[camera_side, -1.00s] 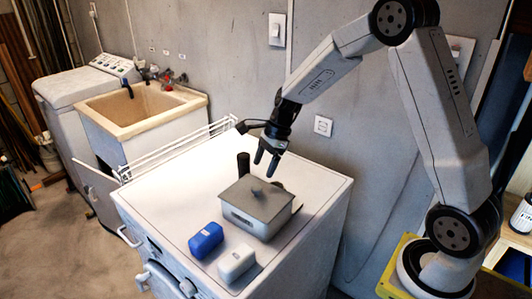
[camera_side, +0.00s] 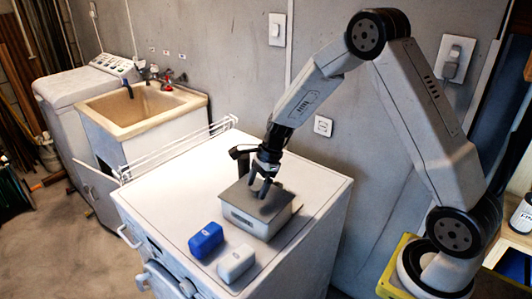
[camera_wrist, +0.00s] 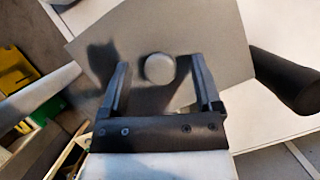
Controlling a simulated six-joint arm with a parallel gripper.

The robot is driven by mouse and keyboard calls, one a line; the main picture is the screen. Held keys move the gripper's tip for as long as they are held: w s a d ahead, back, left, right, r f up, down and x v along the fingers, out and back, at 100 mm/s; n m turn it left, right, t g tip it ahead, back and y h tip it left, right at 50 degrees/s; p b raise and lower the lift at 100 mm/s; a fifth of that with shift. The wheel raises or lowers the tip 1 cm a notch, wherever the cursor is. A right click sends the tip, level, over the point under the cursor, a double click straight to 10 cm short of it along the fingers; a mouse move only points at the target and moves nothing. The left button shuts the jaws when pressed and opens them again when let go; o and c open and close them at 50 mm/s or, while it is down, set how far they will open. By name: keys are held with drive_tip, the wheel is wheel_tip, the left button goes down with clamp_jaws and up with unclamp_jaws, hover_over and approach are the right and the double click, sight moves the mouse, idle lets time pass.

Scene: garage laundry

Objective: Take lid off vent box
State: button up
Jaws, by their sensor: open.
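The vent box (camera_side: 243,221) is a white box on top of the white machine, with a flat grey lid (camera_side: 284,200) on it. The lid also fills the middle of the wrist view (camera_wrist: 220,50), with a round knob (camera_wrist: 159,68) at its centre. My gripper (camera_side: 261,195) is low over the lid, its fingers pointing down around the knob. In the wrist view my gripper (camera_wrist: 155,65) is open, with a finger on either side of the knob and a gap on both sides. In the side view the fingers hide the knob.
A blue block (camera_side: 206,240) and a white block (camera_side: 236,263) lie in front of the box. The machine top (camera_side: 175,200) is clear to the left; a wall stands behind.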

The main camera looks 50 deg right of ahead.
drive_tip(key=shift+w+a+f, duration=0.1)
drive_tip(key=shift+a+f, duration=0.1)
drive_tip(key=shift+f, duration=0.3)
clamp_jaws()
drive_tip(key=shift+r, duration=0.1)
idle(0.3)
drive_tip(key=shift+r, duration=0.8)
drive_tip(key=s+r, duration=1.1)
drive_tip(key=s, duration=0.3)
drive_tip(key=shift+a, duration=0.4)
drive_tip(key=shift+r, duration=0.1)
